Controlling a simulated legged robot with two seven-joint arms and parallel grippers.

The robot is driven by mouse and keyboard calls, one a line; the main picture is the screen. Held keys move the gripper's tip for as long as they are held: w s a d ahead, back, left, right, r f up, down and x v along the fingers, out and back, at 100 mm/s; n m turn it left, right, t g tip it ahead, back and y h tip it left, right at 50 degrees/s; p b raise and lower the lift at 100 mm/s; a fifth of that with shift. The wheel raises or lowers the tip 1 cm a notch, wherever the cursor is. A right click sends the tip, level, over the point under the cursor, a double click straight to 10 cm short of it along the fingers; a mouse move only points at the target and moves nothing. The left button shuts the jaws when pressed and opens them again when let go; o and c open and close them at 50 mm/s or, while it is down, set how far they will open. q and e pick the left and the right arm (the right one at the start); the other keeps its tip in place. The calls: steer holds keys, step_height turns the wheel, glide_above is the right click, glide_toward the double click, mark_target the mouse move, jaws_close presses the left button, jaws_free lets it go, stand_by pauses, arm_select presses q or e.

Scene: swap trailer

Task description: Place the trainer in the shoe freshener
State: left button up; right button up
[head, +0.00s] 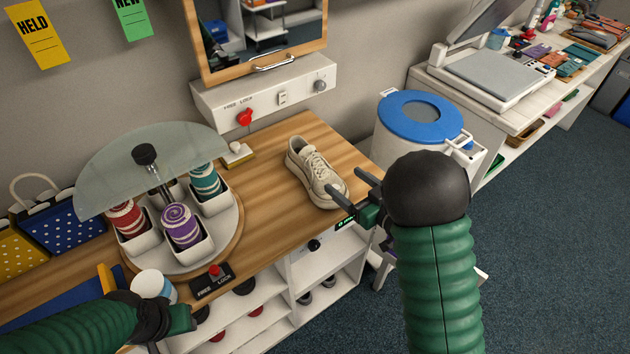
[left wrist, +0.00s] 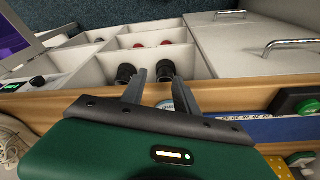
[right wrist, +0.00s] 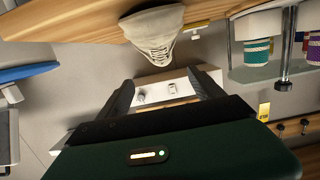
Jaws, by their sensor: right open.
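The cream trainer (head: 315,172) lies upright on the wooden counter, toe towards my right gripper. My right gripper (head: 348,184) is open and empty, its fingers close to the toe; in the right wrist view the trainer (right wrist: 154,32) appears beyond the fingertips, not between them. My left gripper (left wrist: 152,72) is partly open with nothing seen between its fingers, low over the counter's front left. A white drum with a blue lid (head: 395,104) and a round window stands right of the counter; I cannot tell whether it is the shoe freshener.
A carousel (head: 222,232) with patterned rolls in white cups and a glass cover stands left of the trainer. A white cup (head: 152,285) is near my left gripper. A wall box (head: 272,90) with a red knob is behind. Open shelves (head: 330,262) lie under the counter.

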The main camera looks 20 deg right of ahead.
mark_target(313, 159)
steer(key=x, duration=1.3)
steer(key=shift+w+a+f, duration=0.25)
steer(key=shift+w+f, duration=0.05)
steer(key=shift+f, duration=0.1)
steer(key=shift+s+d, duration=0.1)
steer(key=shift+c, duration=0.7)
jaws_close()
